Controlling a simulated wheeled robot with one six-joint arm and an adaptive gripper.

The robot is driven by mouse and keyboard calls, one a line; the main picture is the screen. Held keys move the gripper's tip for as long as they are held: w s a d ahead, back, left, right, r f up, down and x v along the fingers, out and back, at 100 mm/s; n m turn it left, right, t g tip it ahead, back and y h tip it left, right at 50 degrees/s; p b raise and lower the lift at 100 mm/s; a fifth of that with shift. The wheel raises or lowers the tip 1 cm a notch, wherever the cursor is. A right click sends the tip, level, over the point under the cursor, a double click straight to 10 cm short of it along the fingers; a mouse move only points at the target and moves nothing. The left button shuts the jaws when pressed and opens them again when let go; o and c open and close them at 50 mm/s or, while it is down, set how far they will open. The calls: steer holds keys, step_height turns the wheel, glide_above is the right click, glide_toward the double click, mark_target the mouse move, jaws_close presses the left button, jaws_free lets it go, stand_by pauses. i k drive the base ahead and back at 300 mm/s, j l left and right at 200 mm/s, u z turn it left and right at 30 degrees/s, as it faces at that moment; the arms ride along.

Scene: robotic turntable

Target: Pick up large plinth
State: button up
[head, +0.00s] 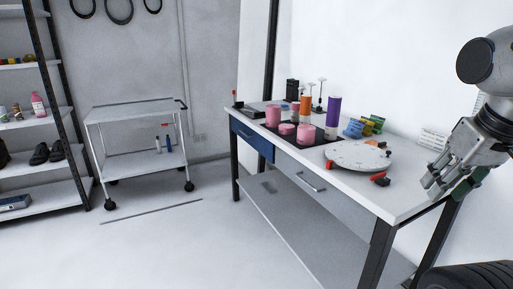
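Several pink cylinders stand on a black mat on the white workbench. A taller pink cylinder (306,134) is at the mat's front, another taller one (273,115) is at the back left, and a low one (287,129) is between them. The large plinth is probably one of the taller ones; I cannot tell which. My gripper (436,187) is at the right, beyond the bench's right end and well apart from the cylinders. Its fingers point down and to the left, look spread, and show nothing between them.
A round white turntable (358,156) lies between the cylinders and my gripper, with a red and black item (380,179) beside it. Orange and purple cylinders (333,112) stand behind the pink ones.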

mark_target(274, 117)
steer(key=i+j, duration=0.15)
steer(key=j, duration=0.15)
steer(key=i+j+z, duration=0.1)
steer(key=j, duration=0.25)
steer(key=i+j, duration=0.2)
steer(key=j, duration=0.15)
steer(key=i+j, duration=0.15)
steer(key=j, duration=0.15)
steer(key=i+j+z, duration=0.3)
steer(key=i+j, duration=1.2)
steer(key=i, duration=0.45)
